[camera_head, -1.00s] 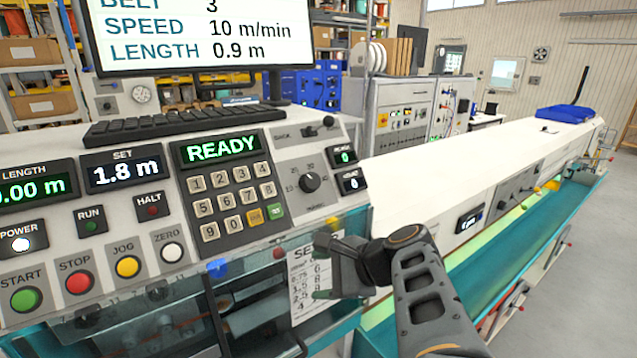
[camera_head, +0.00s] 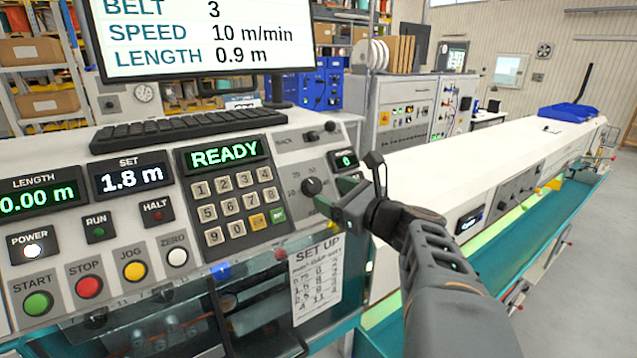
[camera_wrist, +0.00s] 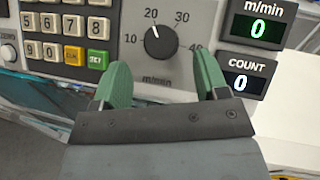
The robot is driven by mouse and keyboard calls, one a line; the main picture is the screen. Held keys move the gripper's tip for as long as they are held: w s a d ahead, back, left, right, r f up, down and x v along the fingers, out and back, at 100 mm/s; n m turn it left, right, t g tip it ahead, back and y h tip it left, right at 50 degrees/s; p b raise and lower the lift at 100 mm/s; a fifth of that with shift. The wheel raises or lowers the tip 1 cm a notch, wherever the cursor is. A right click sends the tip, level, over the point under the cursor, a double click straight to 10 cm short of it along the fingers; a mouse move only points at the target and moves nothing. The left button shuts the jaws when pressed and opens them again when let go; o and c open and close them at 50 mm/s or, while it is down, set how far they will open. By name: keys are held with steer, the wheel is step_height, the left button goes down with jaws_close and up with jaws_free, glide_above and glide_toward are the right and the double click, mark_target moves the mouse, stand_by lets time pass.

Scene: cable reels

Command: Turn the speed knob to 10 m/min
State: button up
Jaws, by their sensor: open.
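The speed knob (camera_wrist: 160,42) is a round black dial on the grey panel, with 10, 20, 30 and 40 marked around it. In the wrist view its white pointer line points up and slightly left, toward the 20. In the head view the knob (camera_head: 313,187) sits right of the keypad, just left of my gripper (camera_head: 338,194). In the wrist view my gripper (camera_wrist: 162,66) is open, its green fingers below the knob on either side, with nothing between them. The m/min display (camera_wrist: 258,28) reads 0.
The COUNT display (camera_wrist: 243,78) is close to the right finger. The number keypad (camera_head: 236,204) is left of the knob. The monitor (camera_head: 190,40) shows speed 10 m/min and length 0.9 m. A paper set-up sheet (camera_head: 316,280) hangs below the panel.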

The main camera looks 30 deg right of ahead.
mark_target(316, 186)
steer(key=shift+p+x, duration=0.4)
steer(key=shift+x, duration=1.95)
steer(key=c, duration=0.9)
